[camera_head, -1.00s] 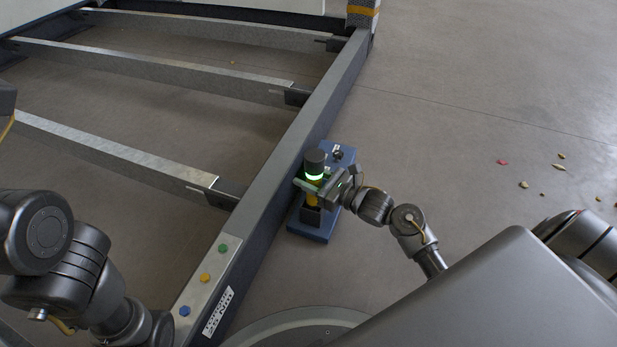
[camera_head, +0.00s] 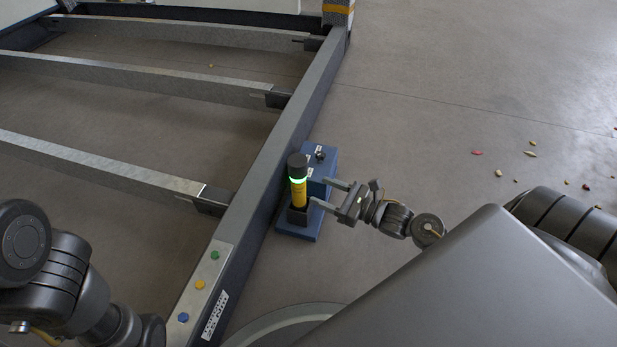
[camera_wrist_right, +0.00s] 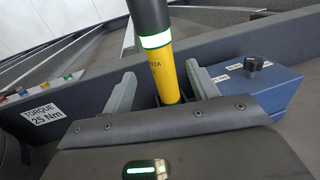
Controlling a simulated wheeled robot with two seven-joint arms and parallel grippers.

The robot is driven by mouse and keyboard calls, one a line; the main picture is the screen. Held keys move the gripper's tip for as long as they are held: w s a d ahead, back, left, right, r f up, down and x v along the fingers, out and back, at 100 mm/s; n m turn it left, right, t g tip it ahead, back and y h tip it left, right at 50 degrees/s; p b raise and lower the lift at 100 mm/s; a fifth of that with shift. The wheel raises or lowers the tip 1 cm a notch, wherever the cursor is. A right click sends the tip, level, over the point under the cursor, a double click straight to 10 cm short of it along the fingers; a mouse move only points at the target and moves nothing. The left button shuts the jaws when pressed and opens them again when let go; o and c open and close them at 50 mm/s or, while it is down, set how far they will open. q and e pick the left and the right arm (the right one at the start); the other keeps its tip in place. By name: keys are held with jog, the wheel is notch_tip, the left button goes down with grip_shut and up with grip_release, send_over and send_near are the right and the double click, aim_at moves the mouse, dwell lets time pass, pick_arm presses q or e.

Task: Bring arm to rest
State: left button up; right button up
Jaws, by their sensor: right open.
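My right gripper (camera_head: 322,193) is open and empty, just to the right of a yellow and black tool (camera_head: 298,190) with a lit green ring. The tool stands upright in a dark holder (camera_head: 298,214) on a blue base, and the fingers look clear of it in the head view. In the right wrist view the tool (camera_wrist_right: 162,60) shows beyond and between the two open fingers (camera_wrist_right: 158,85). My left arm (camera_head: 60,265) shows at the lower left; its gripper is out of view.
A blue box (camera_head: 322,166) with a black knob stands behind the holder. A long grey beam (camera_head: 285,140) runs along the left, with cross beams and coloured buttons (camera_head: 199,284) on a plate. Small debris (camera_head: 530,154) lies on the open floor at right.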

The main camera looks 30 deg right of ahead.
jog(key=shift+v, duration=1)
